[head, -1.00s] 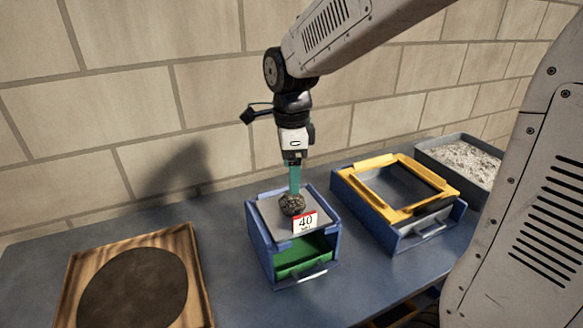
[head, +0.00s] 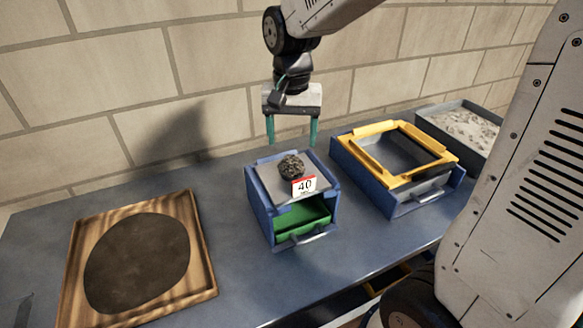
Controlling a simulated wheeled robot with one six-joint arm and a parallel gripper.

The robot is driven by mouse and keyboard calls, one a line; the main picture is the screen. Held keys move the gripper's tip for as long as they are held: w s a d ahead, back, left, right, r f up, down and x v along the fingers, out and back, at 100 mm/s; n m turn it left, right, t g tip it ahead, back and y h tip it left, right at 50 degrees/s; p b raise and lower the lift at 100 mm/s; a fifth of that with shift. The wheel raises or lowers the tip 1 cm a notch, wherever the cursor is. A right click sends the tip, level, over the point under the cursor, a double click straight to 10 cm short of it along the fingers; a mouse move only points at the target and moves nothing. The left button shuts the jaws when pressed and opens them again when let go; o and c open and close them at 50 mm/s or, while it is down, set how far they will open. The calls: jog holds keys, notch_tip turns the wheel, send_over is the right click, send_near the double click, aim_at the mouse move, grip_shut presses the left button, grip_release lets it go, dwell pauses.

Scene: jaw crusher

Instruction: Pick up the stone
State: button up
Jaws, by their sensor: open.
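The stone (head: 291,167) is dark grey and rough. It rests on the grey top plate of a blue jaw crusher box (head: 262,209), behind a white and red sign (head: 304,186) reading 40. My gripper (head: 292,142) is open, with its two green fingers spread apart and pointing down. The fingertips appear above and behind the stone in the picture, and nothing is between them. The exact distance to the stone cannot be told from this view.
A green drawer (head: 302,219) shows in the box's front. A blue box with a yellow frame (head: 378,129) stands to the right, with a grey tray of pale rubble (head: 428,117) beyond. A wooden tray (head: 207,262) with a dark round patch lies left. A brick wall (head: 90,70) closes the back.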

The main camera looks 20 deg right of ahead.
aim_at(291, 159)
jog(key=n, duration=0.5)
jog(key=shift+n, duration=0.3)
jog(key=n, duration=1.6)
jog(key=shift+f, duration=0.1)
jog(key=n, duration=0.7)
jog(key=shift+f+n, duration=0.45)
jog(key=shift+n, duration=0.05)
notch_tip(291, 159, down, 7)
jog(key=shift+w+r, duration=0.1)
jog(key=c, duration=1.1)
